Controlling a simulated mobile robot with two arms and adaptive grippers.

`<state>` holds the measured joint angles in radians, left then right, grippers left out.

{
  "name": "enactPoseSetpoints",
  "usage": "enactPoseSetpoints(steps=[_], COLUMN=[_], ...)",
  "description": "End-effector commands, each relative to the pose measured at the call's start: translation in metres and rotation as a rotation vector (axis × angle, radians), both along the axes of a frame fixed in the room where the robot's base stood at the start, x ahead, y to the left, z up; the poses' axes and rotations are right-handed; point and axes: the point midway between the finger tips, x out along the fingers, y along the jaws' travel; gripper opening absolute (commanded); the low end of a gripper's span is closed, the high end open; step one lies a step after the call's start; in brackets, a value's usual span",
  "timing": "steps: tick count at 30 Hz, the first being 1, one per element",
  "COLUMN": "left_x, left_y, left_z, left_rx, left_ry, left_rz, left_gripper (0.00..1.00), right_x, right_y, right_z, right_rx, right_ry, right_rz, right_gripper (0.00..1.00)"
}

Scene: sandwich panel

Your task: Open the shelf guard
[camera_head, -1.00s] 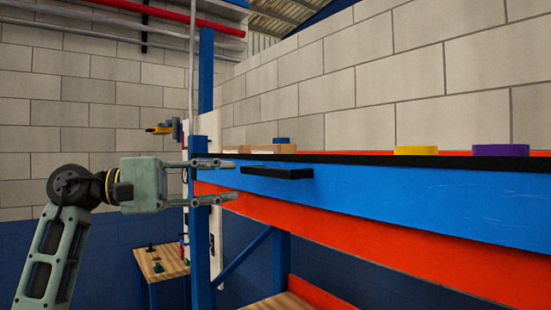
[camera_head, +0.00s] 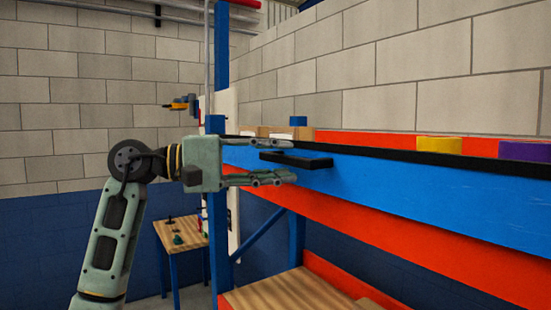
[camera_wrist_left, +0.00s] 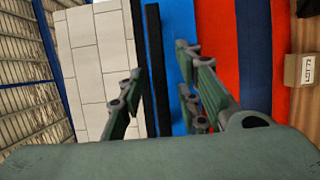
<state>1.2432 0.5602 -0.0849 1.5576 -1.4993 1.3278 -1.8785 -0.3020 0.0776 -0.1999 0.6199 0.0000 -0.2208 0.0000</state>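The shelf guard (camera_head: 400,192) is a long blue panel along the front of the red shelf, and it stands upright. Its black handle (camera_head: 304,162) sticks out near the left end. My left gripper (camera_head: 287,160) is open at the handle, with one finger above it and one below. In the left wrist view the black handle bar (camera_wrist_left: 156,70) lies between the spread fingers, with gaps visible on both sides. Whether any finger touches it I cannot tell. The blue guard (camera_wrist_left: 180,25) runs behind the fingers there. My right gripper is not in view.
A yellow item (camera_head: 439,145) and a purple item (camera_head: 524,151) stand on the shelf, with wooden pieces at its left end. A blue post (camera_head: 219,240) stands close below my gripper. A small wooden table (camera_head: 182,233) is behind. A labelled box (camera_wrist_left: 302,70) shows in the wrist view.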

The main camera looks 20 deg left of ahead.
Motion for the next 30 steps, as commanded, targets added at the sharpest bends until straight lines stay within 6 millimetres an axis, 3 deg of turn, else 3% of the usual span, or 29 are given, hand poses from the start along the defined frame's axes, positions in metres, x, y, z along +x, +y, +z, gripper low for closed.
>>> enactPoseSetpoints(steps=[11,30], left_x=[-0.0001,-0.0003], left_y=[0.0003,0.0046], left_z=[0.0000,-0.0040], left_rx=[0.000,-0.012], left_ry=[0.001,-0.011], left_rz=[0.000,0.000], left_gripper=[0.01,0.00], right_x=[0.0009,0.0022], right_y=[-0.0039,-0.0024], right_z=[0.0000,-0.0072], right_rx=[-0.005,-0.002], right_ry=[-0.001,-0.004], right_rz=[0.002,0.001], right_gripper=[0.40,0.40])
